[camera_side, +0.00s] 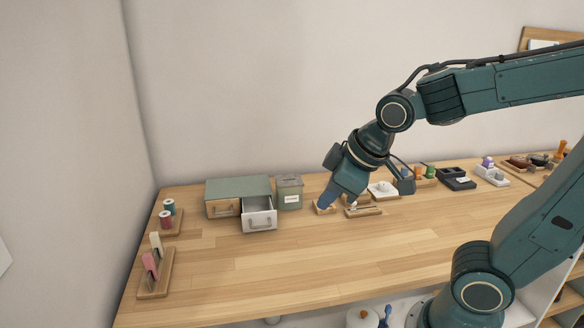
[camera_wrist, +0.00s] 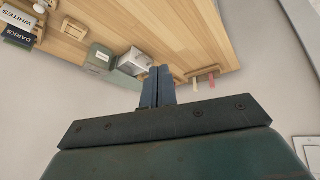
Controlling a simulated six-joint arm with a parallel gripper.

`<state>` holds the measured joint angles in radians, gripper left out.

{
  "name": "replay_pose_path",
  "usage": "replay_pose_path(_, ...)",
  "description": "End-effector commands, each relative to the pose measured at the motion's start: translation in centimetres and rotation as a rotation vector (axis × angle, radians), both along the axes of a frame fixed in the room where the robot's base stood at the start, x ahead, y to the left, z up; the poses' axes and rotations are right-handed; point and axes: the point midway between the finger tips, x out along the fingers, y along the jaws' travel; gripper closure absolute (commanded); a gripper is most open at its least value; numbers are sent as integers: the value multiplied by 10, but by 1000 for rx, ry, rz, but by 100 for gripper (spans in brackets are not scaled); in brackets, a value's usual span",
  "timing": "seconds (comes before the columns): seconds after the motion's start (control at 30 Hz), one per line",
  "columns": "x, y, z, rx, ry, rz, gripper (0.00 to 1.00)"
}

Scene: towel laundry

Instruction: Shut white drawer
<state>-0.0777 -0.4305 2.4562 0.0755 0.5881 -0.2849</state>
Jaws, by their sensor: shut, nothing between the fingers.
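The white drawer (camera_side: 259,222) is pulled out from the right half of a low green-topped cabinet (camera_side: 238,187). It has a handle on its front, and its inside looks empty. A wooden-fronted drawer (camera_side: 223,208) on the left half is closed. My gripper (camera_side: 324,204) is shut and empty, to the right of the white drawer and apart from it. In the wrist view, my two blue fingers (camera_wrist: 158,86) are together, and the white drawer (camera_wrist: 136,60) shows just beyond them to the left.
A green labelled canister (camera_side: 289,192) stands right of the cabinet, between it and my gripper. Small wooden trays (camera_side: 363,211) lie by my gripper. Racks with spools (camera_side: 170,218) and upright pieces (camera_side: 152,270) are at the left edge. The table's front middle is clear.

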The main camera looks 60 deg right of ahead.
Motion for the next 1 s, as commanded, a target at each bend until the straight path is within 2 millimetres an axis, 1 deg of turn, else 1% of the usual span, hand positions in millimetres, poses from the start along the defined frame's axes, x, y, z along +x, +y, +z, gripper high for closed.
replay_pose_path(0.03,10,1,-6,-22,4,30,100)
replay_pose_path(0.2,43,6,-24,-105,-9,140,100)
replay_pose_path(0.3,59,9,-34,-152,-17,201,100)
replay_pose_path(0.43,75,11,-46,-202,-25,262,100)
replay_pose_path(0.6,85,14,-53,-234,-31,302,100)
replay_pose_path(1.0,88,13,-57,-238,-31,306,100)
